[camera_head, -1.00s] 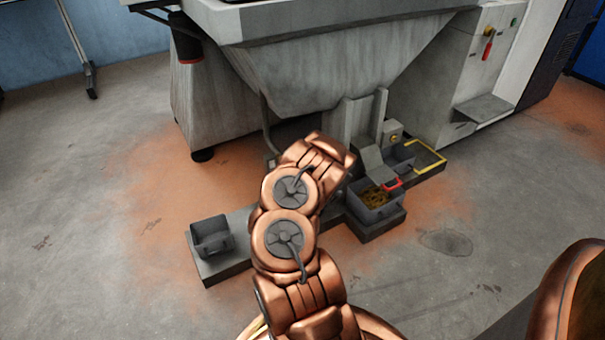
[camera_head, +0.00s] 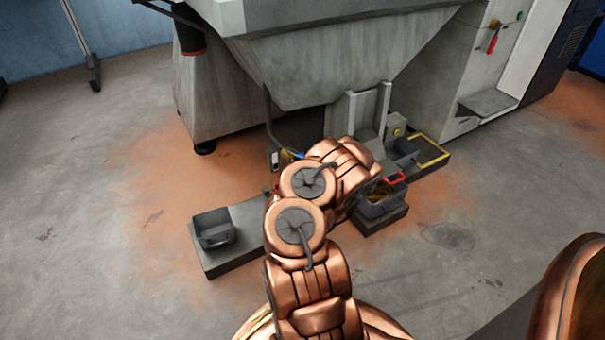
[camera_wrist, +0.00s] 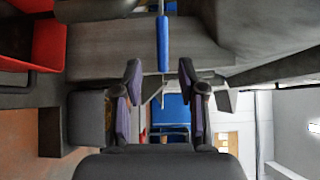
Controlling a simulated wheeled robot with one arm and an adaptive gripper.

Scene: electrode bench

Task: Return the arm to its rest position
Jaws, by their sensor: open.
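My copper arm (camera_head: 305,215) reaches forward over the floor-level grey ledge in the head view, and its links hide my gripper there. In the wrist view my gripper (camera_wrist: 160,85) is open, with its two dark fingers apart and nothing held between them. A blue bar-like handle (camera_wrist: 163,43) shows beyond the fingertips, near the middle of that view. It looks apart from the fingers, though the exact distance cannot be told.
A grey bin with brownish contents (camera_head: 378,206) and a red handle (camera_head: 396,179) stands right of my arm. An empty-looking grey bin (camera_head: 213,229) sits on the ledge's left end. The grey machine hopper (camera_head: 330,75) overhangs behind. Open floor (camera_head: 90,190) lies left.

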